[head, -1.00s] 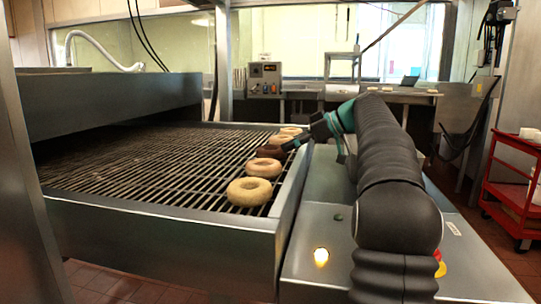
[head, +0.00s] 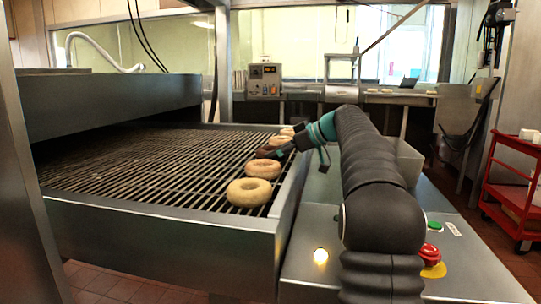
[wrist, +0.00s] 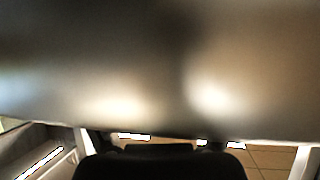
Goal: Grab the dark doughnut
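The dark doughnut (head: 264,154) lies on the slatted grill near its right edge in the head view, between a tan doughnut in front and pale ones behind. My gripper (head: 280,149) reaches in from the right, low over the grill edge, at the dark doughnut. Its dark fingers overlap and hide much of the doughnut, so I cannot tell whether they touch it or are open or shut. The wrist view shows a blurred metallic surface filling most of the picture and a dark part of my gripper at the bottom; no doughnut is recognisable there.
A large tan doughnut (head: 249,192) lies nearest, with a tan doughnut (head: 263,169) behind it. Pale doughnuts (head: 280,140) are behind my gripper. The grill's metal rim (head: 160,222) surrounds the slats. The grill (head: 130,165) is clear to the left. A red cart (head: 515,190) stands at right.

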